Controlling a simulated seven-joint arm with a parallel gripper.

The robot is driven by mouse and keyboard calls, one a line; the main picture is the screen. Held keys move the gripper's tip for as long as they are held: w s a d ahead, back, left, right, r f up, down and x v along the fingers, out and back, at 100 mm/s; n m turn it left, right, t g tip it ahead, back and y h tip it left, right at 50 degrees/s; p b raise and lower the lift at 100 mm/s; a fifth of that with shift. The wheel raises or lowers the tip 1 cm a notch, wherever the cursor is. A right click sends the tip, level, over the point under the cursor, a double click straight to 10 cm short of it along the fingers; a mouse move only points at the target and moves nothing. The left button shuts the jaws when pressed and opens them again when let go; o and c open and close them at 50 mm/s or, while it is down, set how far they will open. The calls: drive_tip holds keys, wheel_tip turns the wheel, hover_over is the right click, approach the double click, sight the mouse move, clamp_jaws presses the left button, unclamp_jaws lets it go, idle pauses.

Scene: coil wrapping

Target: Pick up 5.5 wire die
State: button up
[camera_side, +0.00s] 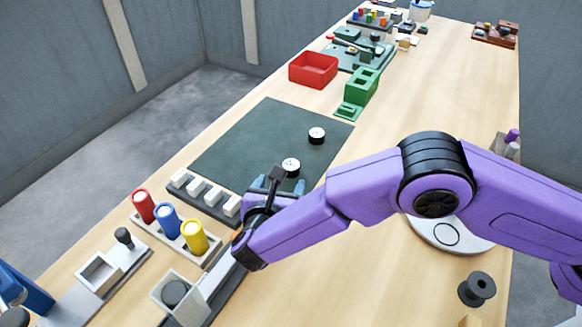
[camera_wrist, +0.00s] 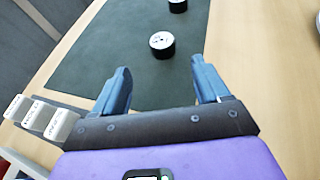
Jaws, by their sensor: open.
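Two short black cylinders with white tops, which look like the wire dies, stand on a dark green mat (camera_side: 240,150). The nearer die (camera_side: 291,165) also shows in the wrist view (camera_wrist: 162,46), just beyond my fingertips and roughly centred between them. The farther die (camera_side: 316,136) shows at the top edge of the wrist view (camera_wrist: 178,6). The marks on their tops are too small to read, so I cannot tell which is 5.5. My gripper (camera_side: 279,186), with blue fingers (camera_wrist: 160,66), is open and empty near the mat's near edge.
White labelled blocks (camera_side: 213,197) stand in a rack left of my gripper. Red, blue and yellow cylinders (camera_side: 168,221) stand in a holder nearer the camera. A red bin (camera_side: 313,69) and a green block fixture (camera_side: 362,88) lie beyond the mat. Most of the mat is clear.

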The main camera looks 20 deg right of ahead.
sight(290, 168)
drive_tip(key=x, duration=1)
drive_tip(key=shift+s+d+f, duration=0.15)
drive_tip(key=shift+d, duration=0.05)
drive_tip(key=c, duration=1.3)
